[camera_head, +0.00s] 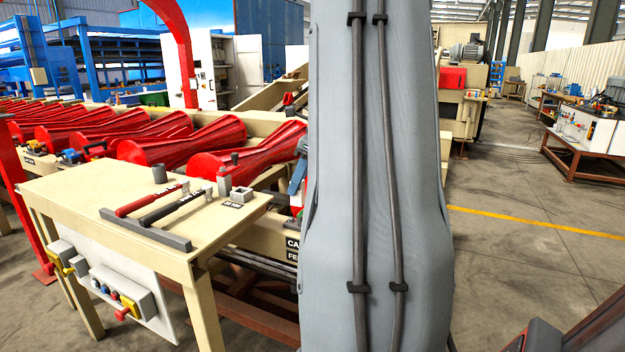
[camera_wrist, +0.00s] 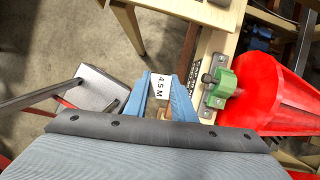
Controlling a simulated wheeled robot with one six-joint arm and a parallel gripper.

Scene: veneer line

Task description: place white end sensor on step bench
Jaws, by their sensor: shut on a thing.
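My gripper (camera_wrist: 161,84) has its blue fingers closed on a small white piece marked "4.5 M" (camera_wrist: 160,86) in the wrist view. I take this piece to be the white end sensor; its lower part is hidden between the fingers. In the head view my grey arm hides most of the gripper, and only a blue part of it shows beside the red rollers. The cream bench (camera_head: 88,187) at the left, which I take to be the step bench, is left of my gripper. I cannot tell whether the held piece touches anything.
The bench top holds a grey cup (camera_head: 159,174), a red-handled tool (camera_head: 150,200), a small upright grey block (camera_head: 224,183) and a square holder (camera_head: 242,194). A grey bar (camera_head: 145,230) lies along its front edge. Red rollers (camera_head: 205,140) stand behind. The bench's left top is clear.

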